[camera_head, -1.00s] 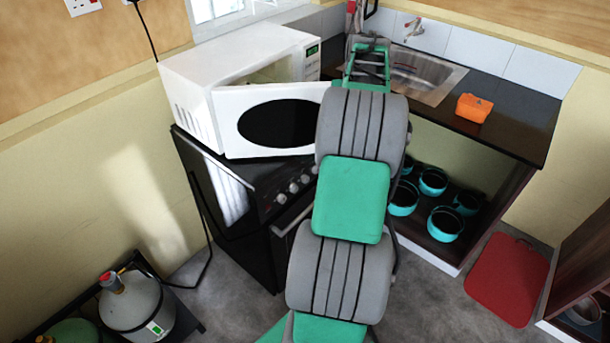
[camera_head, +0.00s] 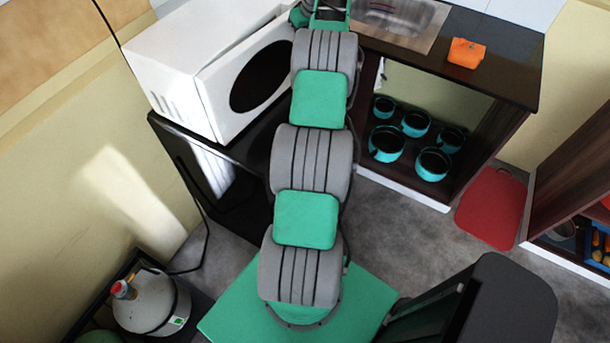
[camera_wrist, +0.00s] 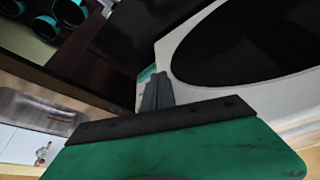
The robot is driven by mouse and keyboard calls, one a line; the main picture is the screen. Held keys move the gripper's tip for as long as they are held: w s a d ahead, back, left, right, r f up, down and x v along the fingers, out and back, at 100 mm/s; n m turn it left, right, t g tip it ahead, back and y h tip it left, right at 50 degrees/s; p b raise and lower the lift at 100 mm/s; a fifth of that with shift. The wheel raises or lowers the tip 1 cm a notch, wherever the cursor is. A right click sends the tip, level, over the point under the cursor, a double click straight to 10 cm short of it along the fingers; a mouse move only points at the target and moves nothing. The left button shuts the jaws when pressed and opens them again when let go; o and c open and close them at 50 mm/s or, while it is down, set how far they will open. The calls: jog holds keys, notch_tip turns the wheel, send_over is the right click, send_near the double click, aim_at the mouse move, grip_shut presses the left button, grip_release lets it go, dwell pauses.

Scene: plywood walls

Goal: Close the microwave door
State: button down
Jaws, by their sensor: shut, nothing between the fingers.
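The white microwave (camera_head: 190,40) sits at the upper left in the head view. Its door (camera_head: 215,95), white with a dark oval window, lies close to the body with at most a narrow gap along the top. My arm hides the door's free side, so I cannot tell if it is fully closed. The wrist view shows the door (camera_wrist: 182,75) close up, with a green display strip (camera_wrist: 147,73) beside its edge. My gripper (camera_wrist: 157,82) is shut and empty, right at that edge; contact is unclear. The arm hides the gripper in the head view.
The microwave stands on a black stove (camera_head: 195,150). To the right are a counter with a sink (camera_head: 400,20), an orange object (camera_head: 466,53) and a shelf of teal pots (camera_head: 386,143). A gas cylinder (camera_head: 150,303) stands at lower left. Grey floor lies between.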

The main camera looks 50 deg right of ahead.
jog(key=shift+w, duration=0.1)
jog(key=shift+s+d, duration=0.2)
dwell(0.4)
jog(key=s+r, duration=0.7)
jog(key=r, duration=0.2)
jog(key=shift+s+r, duration=0.15)
jog(key=shift+s, duration=0.15)
jog(key=shift+a, duration=0.1)
